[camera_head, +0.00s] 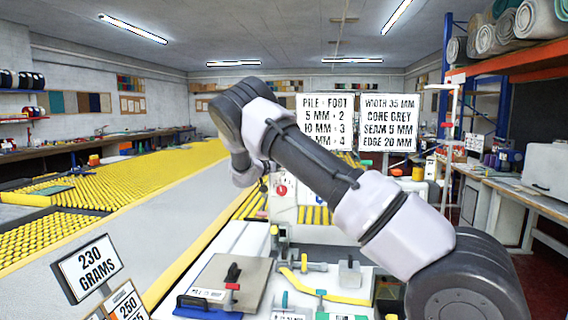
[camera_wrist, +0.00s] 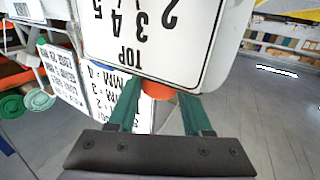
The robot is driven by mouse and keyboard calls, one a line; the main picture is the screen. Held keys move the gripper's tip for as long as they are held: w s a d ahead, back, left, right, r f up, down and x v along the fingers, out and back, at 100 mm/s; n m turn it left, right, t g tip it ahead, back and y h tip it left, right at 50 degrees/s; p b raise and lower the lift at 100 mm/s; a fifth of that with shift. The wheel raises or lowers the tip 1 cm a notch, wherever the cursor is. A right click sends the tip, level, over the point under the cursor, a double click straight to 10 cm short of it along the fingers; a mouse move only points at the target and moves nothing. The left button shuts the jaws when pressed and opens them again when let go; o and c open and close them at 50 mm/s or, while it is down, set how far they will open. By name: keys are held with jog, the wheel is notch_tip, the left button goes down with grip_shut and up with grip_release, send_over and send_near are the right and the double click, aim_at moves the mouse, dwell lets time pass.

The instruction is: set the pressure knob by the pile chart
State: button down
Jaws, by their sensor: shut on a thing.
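The pile chart (camera_head: 325,112) is a white sign on the machine in the head view. It pairs 5 MM with 2 and 10 MM with 3; a last row ends in 4, its start hidden by my arm. In the wrist view, a white scale plate (camera_wrist: 150,40) shows TOP and the numbers 2 to 5 upside down. An orange-red knob (camera_wrist: 158,90) sits at its edge, mostly hidden. My gripper (camera_wrist: 159,98) has its two green fingers closed on either side of this knob. Which number the knob points to cannot be seen.
A second sign (camera_head: 388,122) gives width, core, seam and edge. My arm crosses in front of the white machine (camera_head: 308,200). Weight signs (camera_head: 88,268) stand at the lower left.

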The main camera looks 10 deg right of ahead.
jog(key=m+g+h, duration=0.2)
jog(key=m+g, duration=0.1)
jog(key=g, duration=0.1)
jog(key=m+g+h, duration=0.2)
jog(key=g, duration=0.2)
jog(key=shift+w+m, duration=0.15)
jog(key=shift+m, duration=0.25)
jog(key=shift+g+h, duration=0.3)
jog(key=shift+r+m+g, duration=0.15)
jog(key=shift+m+g, duration=0.65)
jog(key=shift+g, duration=0.1)
jog(key=shift+c, duration=1.6)
grip_release()
notch_tip(320, 180, up, 10)
jog(key=shift+f, duration=0.1)
